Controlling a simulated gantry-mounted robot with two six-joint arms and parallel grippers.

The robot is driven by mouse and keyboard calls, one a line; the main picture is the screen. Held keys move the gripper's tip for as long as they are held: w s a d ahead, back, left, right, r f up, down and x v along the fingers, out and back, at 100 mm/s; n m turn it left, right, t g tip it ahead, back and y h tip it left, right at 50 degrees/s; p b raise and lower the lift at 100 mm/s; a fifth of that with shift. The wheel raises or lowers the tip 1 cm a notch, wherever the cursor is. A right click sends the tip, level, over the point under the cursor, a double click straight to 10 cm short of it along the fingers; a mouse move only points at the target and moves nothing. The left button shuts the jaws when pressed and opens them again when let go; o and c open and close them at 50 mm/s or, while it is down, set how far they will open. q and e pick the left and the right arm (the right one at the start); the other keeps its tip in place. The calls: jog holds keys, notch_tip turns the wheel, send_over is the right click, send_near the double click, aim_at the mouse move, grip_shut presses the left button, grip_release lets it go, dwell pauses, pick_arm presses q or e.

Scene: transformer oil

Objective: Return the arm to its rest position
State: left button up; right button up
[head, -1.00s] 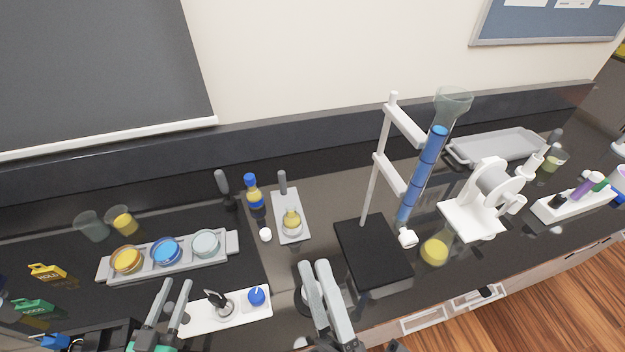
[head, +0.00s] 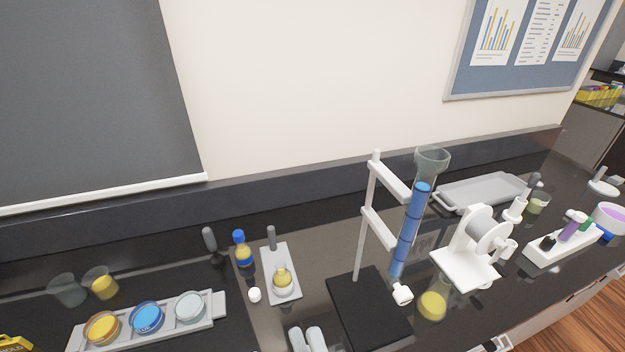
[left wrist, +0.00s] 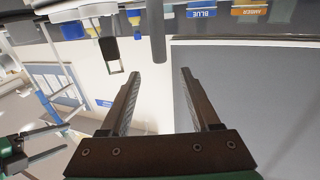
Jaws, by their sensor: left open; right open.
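My left gripper (left wrist: 160,72) is out of the head view. In the left wrist view its two dark fingers are wide apart and empty, in front of the wall and a grey board. The left wrist view appears turned over, with the bench items along its top.
A stand holds a blue column (head: 410,225). A white instrument (head: 470,255) and a grey tray (head: 482,192) stand to its right. A dish rack (head: 218,304) lies at left. A small flask (head: 283,281) and blue-capped bottle (head: 243,254) stand mid-bench.

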pick_arm(q)
jog(key=shift+s, duration=0.45)
jog(key=shift+d, duration=0.1)
